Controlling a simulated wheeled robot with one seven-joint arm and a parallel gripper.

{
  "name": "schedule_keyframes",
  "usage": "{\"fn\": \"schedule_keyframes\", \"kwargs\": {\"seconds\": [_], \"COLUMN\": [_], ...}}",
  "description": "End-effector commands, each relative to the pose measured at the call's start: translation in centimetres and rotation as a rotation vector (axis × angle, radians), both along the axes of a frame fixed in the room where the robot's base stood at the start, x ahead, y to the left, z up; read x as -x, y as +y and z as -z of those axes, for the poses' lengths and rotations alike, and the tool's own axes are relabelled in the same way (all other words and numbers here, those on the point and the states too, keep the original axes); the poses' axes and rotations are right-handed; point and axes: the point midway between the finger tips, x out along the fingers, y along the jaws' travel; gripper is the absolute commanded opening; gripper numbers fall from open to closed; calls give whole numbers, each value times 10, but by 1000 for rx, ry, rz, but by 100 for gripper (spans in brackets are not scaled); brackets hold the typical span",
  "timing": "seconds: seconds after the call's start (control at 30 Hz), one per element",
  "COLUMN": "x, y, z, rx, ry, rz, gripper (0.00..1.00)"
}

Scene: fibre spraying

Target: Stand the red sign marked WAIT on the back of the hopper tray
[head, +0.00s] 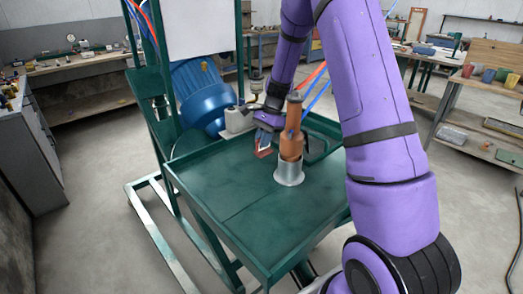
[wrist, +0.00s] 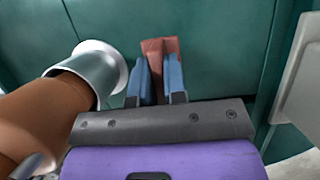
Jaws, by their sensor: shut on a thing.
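My gripper (head: 265,140) is over the back part of the green hopper tray (head: 235,198), left of a copper-brown nozzle piece. Its blue fingers (wrist: 160,82) are shut on a red sign (wrist: 160,45) in the wrist view. In the head view the red sign (head: 263,153) shows as a small tilted shape with a pale face below the fingers. I cannot read the word WAIT on it. I cannot tell whether its lower edge touches the tray floor. In the wrist view the tray floor (wrist: 220,40) lies beyond the sign.
The copper-brown piece (head: 291,140) stands in a grey metal collar (head: 289,174) on the tray, close right of my gripper. A blue motor (head: 200,92) and green frame stand behind left. The tray's front is clear.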

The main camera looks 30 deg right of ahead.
Motion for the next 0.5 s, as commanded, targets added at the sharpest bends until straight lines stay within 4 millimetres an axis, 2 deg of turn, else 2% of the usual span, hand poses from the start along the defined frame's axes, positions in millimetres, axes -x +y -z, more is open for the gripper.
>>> {"fn": "schedule_keyframes", "kwargs": {"seconds": [0.07, 0.2, 0.3, 0.5], "x": [5, 5, 4, 4], "y": [9, 8, 8, 8], "z": [0, 24, 34, 36], "rx": [-1, -2, -1, -1], "ry": [1, 4, 1, -1], "rz": [-3, 0, 0, -2], "gripper": [0, 0, 0, 0]}}
